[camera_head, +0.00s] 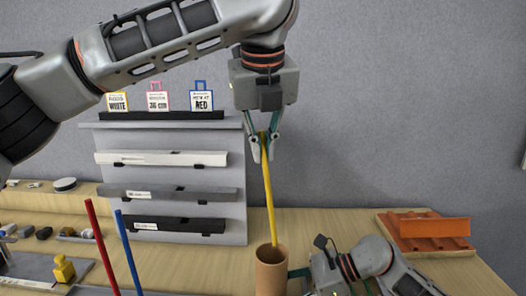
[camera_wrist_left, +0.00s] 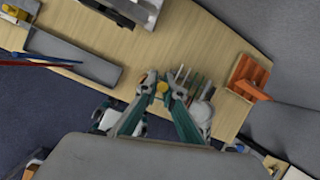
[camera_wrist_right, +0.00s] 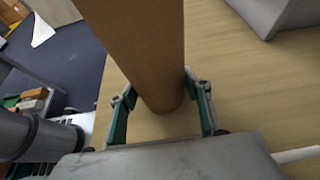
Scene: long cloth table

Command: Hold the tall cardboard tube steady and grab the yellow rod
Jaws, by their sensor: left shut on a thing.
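The yellow rod (camera_head: 269,195) stands nearly upright, its upper part held by my left gripper (camera_head: 262,150), which is shut on it. In the left wrist view, the rod's round yellow end (camera_wrist_left: 162,88) shows between the fingertips (camera_wrist_left: 162,95). The rod's lower end meets the mouth of the brown cardboard tube (camera_head: 271,275); how deep it sits is hidden. The tube stands upright on the table. In the right wrist view, my right gripper's fingers (camera_wrist_right: 158,92) flank the tube (camera_wrist_right: 140,45) near its base. I cannot tell whether both press on it.
A red rod (camera_head: 101,245) and a blue rod (camera_head: 128,250) stand at the left, near a small yellow piece (camera_head: 63,268). A rack (camera_head: 165,180) with shelves stands behind. An orange tray (camera_head: 425,232) lies at the right. The wooden table (camera_head: 330,222) behind the tube is mostly clear.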

